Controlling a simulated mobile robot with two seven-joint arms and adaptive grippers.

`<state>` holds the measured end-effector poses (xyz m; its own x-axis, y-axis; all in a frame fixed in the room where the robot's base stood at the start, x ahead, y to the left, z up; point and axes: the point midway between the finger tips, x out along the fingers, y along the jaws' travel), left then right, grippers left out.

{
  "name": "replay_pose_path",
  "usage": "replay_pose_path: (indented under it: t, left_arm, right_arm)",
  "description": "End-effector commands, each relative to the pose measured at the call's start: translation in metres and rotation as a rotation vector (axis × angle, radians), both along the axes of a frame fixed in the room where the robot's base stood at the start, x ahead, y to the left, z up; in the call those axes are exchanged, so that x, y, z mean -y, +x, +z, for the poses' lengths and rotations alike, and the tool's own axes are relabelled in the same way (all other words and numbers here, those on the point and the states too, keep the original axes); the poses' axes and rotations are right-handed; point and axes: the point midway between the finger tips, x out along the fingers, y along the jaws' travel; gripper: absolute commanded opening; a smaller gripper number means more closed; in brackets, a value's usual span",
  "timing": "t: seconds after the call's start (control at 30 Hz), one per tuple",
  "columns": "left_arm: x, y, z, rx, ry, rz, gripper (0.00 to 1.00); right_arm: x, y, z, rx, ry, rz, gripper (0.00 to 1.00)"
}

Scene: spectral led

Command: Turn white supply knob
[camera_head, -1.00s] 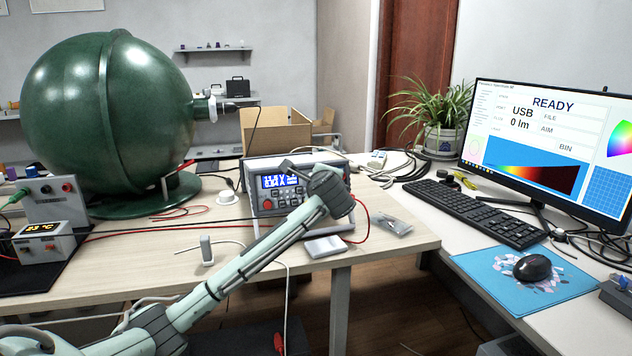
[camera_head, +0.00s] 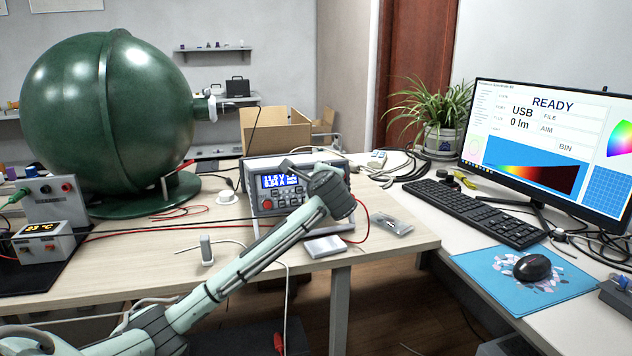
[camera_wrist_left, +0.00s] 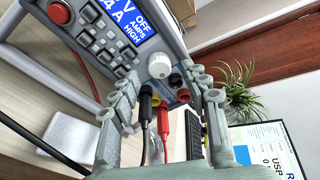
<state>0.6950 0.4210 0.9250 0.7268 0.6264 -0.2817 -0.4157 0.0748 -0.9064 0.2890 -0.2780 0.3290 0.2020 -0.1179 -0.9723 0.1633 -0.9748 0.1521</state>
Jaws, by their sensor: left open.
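The white supply knob (camera_wrist_left: 159,66) sits on the front panel of the grey bench power supply (camera_head: 262,163), right of its blue display (camera_wrist_left: 120,25) in the left wrist view. My left gripper (camera_wrist_left: 160,80) is open, with one finger on each side of the knob in that picture. Both fingers appear apart from the knob, with no clear contact. Below the knob, a black plug (camera_wrist_left: 146,103) and a red plug (camera_wrist_left: 163,115) are in the sockets. In the head view my left wrist covers the knob and the fingers. My right gripper is not in view.
A large green sphere (camera_head: 100,110) stands at the left of the wooden table. A cardboard box (camera_head: 275,125) is behind the supply. A small grey box (camera_head: 325,246) lies in front of it. Cables cross the table. A monitor (camera_head: 550,140) and keyboard (camera_head: 475,210) are at right.

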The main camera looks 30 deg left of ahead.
Motion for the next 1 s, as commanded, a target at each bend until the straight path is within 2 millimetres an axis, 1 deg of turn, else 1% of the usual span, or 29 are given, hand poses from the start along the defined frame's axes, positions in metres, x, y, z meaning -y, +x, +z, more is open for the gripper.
replay_pose_path:
  t: [0.3, 0.5, 0.7, 1.0]
  left_arm:
    - [0.042, -0.047, 0.018, 0.003, -0.001, -0.005, 0.46]
    - [0.062, -0.071, 0.027, 0.002, -0.001, -0.004, 0.46]
    - [0.069, -0.08, 0.03, 0.0, 0.0, -0.001, 0.46]
    - [0.069, -0.08, 0.031, -0.001, 0.0, -0.001, 0.46]
  right_arm:
    - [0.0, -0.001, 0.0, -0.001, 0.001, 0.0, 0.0]
    - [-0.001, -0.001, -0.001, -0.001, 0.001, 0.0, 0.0]
    - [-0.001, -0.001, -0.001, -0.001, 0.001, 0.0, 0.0]
    - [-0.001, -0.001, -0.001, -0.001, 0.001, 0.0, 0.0]
